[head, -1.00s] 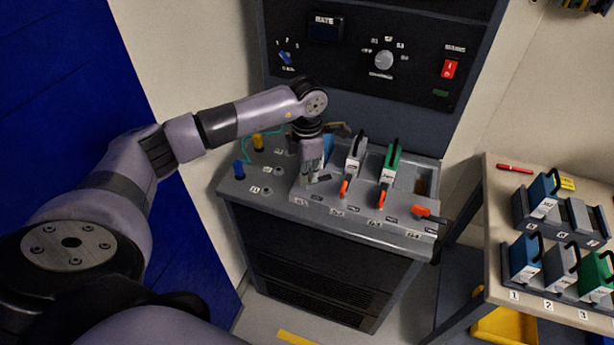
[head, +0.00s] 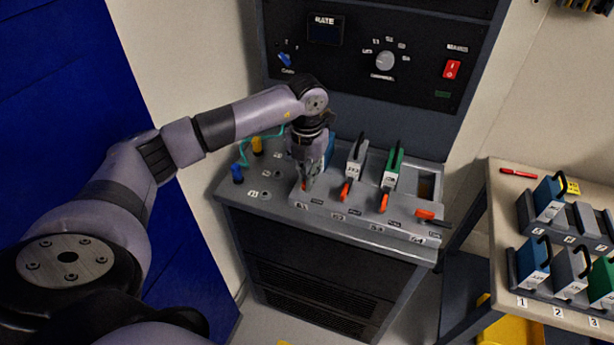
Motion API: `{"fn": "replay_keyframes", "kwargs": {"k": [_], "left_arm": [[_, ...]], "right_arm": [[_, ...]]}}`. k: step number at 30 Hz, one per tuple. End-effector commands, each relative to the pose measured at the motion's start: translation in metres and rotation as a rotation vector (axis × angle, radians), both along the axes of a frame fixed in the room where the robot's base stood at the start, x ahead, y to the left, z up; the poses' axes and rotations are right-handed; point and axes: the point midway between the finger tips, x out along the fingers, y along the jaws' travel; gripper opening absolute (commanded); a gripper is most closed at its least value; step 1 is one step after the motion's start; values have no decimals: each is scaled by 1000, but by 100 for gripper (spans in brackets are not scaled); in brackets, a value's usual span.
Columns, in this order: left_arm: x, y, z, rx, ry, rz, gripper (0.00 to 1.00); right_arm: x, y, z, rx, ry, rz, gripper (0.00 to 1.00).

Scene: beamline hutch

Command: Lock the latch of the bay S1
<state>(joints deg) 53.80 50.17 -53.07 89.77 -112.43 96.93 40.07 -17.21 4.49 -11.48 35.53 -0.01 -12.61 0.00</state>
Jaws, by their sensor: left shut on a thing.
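The bay block (head: 365,222) on the console holds a row of bays, S1 at the left end. A blue module (head: 330,149) sits in bay S1, mostly hidden behind my gripper. My left gripper (head: 306,184) points down at the front of S1, shut on the S1 latch. Only a bit of the orange latch (head: 303,186) shows by the fingertips, so its exact angle is hidden. My right gripper is not in view.
The S2 latch (head: 346,191) and S3 latch (head: 383,202) point forward, below a grey module (head: 355,160) and a green module (head: 391,170). The S4 latch (head: 426,214) lies sideways at an empty bay. A side table (head: 500,190) with more modules stands right.

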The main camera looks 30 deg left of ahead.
Motion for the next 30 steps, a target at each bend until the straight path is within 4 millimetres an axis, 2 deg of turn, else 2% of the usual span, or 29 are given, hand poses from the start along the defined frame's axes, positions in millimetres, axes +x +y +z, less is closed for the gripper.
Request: {"fn": "replay_keyframes", "kwargs": {"k": [20, 21, 30], "left_arm": [[0, 0, 0, 0, 0, 58, 0], [0, 0, 0, 0, 0, 58, 11], [0, 0, 0, 0, 0, 58, 28]], "right_arm": [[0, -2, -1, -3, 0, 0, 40], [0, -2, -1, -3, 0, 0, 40], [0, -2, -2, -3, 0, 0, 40]]}}
